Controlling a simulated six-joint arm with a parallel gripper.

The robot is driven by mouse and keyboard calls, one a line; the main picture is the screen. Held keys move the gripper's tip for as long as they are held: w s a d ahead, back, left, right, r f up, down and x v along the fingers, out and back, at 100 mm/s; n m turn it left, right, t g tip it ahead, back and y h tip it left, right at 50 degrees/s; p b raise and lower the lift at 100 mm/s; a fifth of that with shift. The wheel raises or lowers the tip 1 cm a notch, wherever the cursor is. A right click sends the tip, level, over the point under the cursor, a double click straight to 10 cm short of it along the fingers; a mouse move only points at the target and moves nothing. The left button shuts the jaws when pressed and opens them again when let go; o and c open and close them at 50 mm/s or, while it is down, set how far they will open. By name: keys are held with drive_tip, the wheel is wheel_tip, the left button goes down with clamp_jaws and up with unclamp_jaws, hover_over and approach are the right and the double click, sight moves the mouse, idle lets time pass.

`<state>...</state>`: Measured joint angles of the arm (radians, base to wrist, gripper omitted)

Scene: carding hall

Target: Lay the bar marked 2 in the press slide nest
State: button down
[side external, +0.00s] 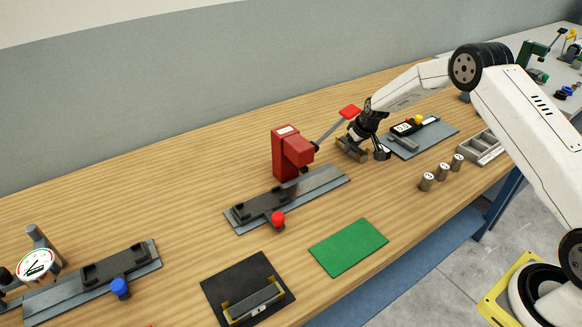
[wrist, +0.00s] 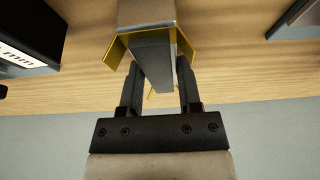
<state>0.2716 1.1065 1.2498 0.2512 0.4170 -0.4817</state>
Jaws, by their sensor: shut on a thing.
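My gripper (side external: 366,146) is beyond the red press (side external: 286,152), low over the bench. In the wrist view my gripper (wrist: 158,88) is shut on a grey bar (wrist: 150,58), one finger on each side. The bar lies between the bent yellow plates of a holder (wrist: 113,48); I cannot tell whether it is lifted clear. No number shows on this bar. The press slide (side external: 322,183) carries a dark nest (side external: 262,204) with a red knob (side external: 278,218) beside it. The nest looks empty. Another grey bar (side external: 254,303) lies in a yellow holder on a black mat (side external: 222,287).
A green mat (side external: 348,247) lies in front of the press. A second slide with a blue knob (side external: 119,287) and a dial gauge (side external: 36,264) are at left. A measuring device (side external: 405,128), small marked cylinders (side external: 442,172) and a compartment tray (side external: 480,148) stand at right.

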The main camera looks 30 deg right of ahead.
drive_tip(key=shift+r, duration=0.15)
drive_tip(key=shift+w+r, duration=0.1)
drive_tip(key=shift+r, duration=0.7)
drive_tip(key=v, duration=0.3)
drive_tip(key=s+v, duration=0.1)
drive_tip(key=v, duration=0.1)
drive_tip(key=a+v, duration=0.1)
drive_tip(key=v, duration=0.2)
drive_tip(key=shift+s, duration=0.5)
drive_tip(key=s+a+r, duration=0.1)
drive_tip(key=s+r, duration=0.2)
drive_tip(key=s, duration=0.5)
drive_tip(key=shift+s+a+r, duration=0.4)
drive_tip(key=shift+a, duration=0.1)
drive_tip(key=s+a+f, duration=0.1)
drive_tip(key=s+a, duration=0.6)
drive_tip(key=a, duration=0.5)
drive_tip(key=shift+s+f, duration=0.25)
drive_tip(key=shift+s, duration=0.15)
drive_tip(key=shift+a, duration=0.1)
